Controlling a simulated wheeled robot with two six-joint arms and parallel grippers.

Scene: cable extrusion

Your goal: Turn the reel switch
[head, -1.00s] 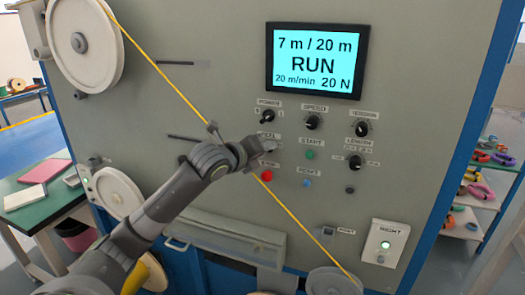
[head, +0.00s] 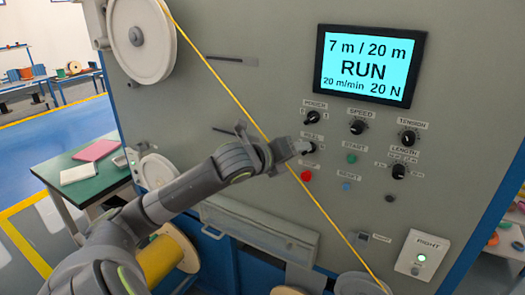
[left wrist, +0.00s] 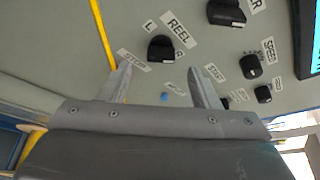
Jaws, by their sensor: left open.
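The reel switch is a black knob under the REEL label (head: 313,138) on the grey machine panel. In the left wrist view the reel switch (left wrist: 161,48) lies just beyond my fingertips, roughly centred between them, with letters L and R beside it. My left gripper (head: 302,148) is at the switch in the head view and partly hides it. In the left wrist view its two fingers (left wrist: 160,70) are apart with nothing held between them. I cannot tell whether a finger touches the knob. My right gripper is not in view.
The yellow cable (head: 233,97) runs diagonally close behind my left arm. A red button (head: 306,176) sits just below the switch, with the power knob (head: 313,117) above. The screen (head: 369,65) reads RUN, 7 m / 20 m. A green table (head: 85,180) stands left.

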